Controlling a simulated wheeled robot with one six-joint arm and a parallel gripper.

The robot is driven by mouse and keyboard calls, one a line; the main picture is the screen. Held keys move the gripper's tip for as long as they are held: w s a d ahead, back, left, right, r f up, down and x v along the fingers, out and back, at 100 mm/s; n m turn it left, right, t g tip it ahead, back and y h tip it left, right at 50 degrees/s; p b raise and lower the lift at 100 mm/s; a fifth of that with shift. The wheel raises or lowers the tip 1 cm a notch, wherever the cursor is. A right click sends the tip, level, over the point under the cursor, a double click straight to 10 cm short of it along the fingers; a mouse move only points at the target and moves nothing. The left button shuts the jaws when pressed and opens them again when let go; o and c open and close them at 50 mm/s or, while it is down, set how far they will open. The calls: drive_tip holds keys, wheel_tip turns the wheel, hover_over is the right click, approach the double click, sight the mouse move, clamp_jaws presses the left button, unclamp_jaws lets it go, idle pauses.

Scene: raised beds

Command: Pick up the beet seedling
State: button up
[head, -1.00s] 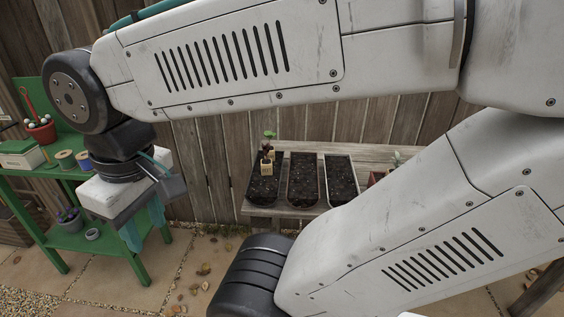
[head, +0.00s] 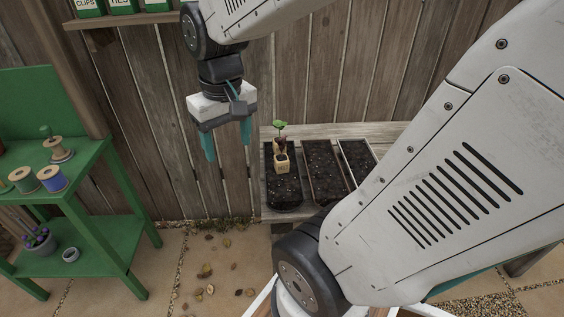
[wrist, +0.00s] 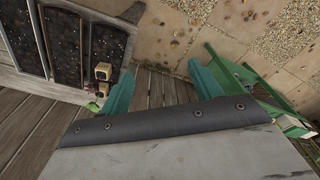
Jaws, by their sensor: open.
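In the wrist view the green leaf (wrist: 94,107) and tan block (wrist: 103,72) show left of my gripper. My gripper (head: 228,148) has teal fingers spread apart and is empty. It hangs in the air left of the seedling, fingers pointing down. In the wrist view its fingers (wrist: 163,88) frame bare fence and paving.
Two more soil trays (head: 322,172) stand to the right on the bench (head: 300,131). A green shelf stand (head: 85,235) with thread spools (head: 52,179) and a flower pot (head: 38,240) is at the left. A wooden fence (head: 190,170) rises behind. Leaves litter the paving.

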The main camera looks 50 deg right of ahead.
drive_tip(key=w+d+f+m, duration=0.2)
drive_tip(key=w+d+f, duration=0.1)
drive_tip(key=d, duration=0.3)
drive_tip(key=w+d+f+m, duration=0.1)
drive_tip(key=w+d+f, duration=0.1)
drive_tip(key=d+f, duration=0.35)
drive_tip(key=m, duration=0.2)
hover_over(281, 158)
drive_tip(key=a, duration=0.1)
drive_tip(key=shift+g, duration=0.4)
drive_tip(key=f, duration=0.5)
drive_tip(key=shift+w+f, duration=0.25)
drive_tip(key=f, duration=0.5)
drive_tip(key=d+f, duration=0.1)
drive_tip(key=f, duration=0.2)
drive_tip(key=shift+s+d+f, duration=0.1)
drive_tip(key=shift+s+f, duration=0.15)
drive_tip(key=c, duration=1.1)
